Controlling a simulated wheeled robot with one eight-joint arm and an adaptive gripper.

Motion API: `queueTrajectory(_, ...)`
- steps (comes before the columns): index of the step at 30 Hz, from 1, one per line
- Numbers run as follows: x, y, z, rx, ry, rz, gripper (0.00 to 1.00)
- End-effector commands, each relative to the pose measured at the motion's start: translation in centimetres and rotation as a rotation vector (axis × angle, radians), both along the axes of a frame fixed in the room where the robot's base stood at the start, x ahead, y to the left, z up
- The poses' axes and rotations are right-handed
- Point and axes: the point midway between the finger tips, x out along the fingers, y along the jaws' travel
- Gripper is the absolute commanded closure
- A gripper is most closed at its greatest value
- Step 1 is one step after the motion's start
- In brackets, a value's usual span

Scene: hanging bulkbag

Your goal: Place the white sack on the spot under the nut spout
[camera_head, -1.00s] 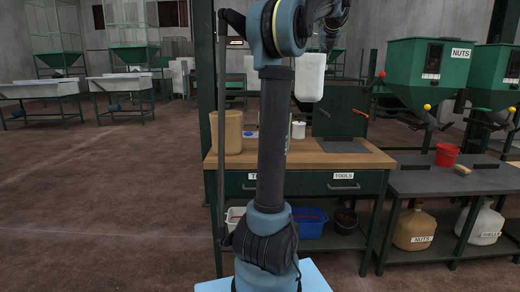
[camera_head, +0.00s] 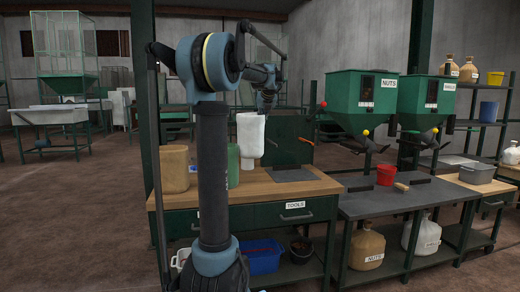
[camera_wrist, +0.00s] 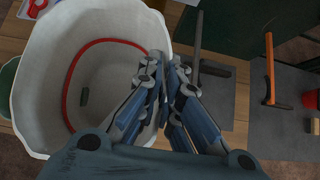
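The white sack (camera_head: 251,134) hangs from my gripper (camera_head: 264,104), apart from and above the wooden bench top, in the head view. In the wrist view, the open mouth of the sack (camera_wrist: 100,90) faces the camera and a red band runs inside it. My gripper (camera_wrist: 168,75) has its fingers together at the sack's right rim and appears shut on it. The green hopper labelled NUTS (camera_head: 362,92) stands right of the sack, with its dark spout (camera_head: 366,142) below. The dark grey tabletop (camera_head: 350,205) lies under the spout.
The wooden bench (camera_head: 215,193) holds a tan container (camera_head: 174,168) and a green one (camera_head: 233,165). A red bucket (camera_head: 387,175) stands on the grey table. A second green hopper (camera_head: 428,95) is farther right. A green post (camera_head: 143,100) rises at the left.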

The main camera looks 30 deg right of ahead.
Motion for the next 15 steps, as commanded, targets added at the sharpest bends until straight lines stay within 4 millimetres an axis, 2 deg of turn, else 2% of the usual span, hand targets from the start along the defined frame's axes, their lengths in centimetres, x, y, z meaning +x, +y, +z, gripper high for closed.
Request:
queueTrajectory(9, 0.0, 0.0, -6.9, 0.0, 0.0, 0.0, 1.0)
queueTrajectory(15, 0.0, 0.0, -10.1, 0.0, 0.0, 0.0, 1.0)
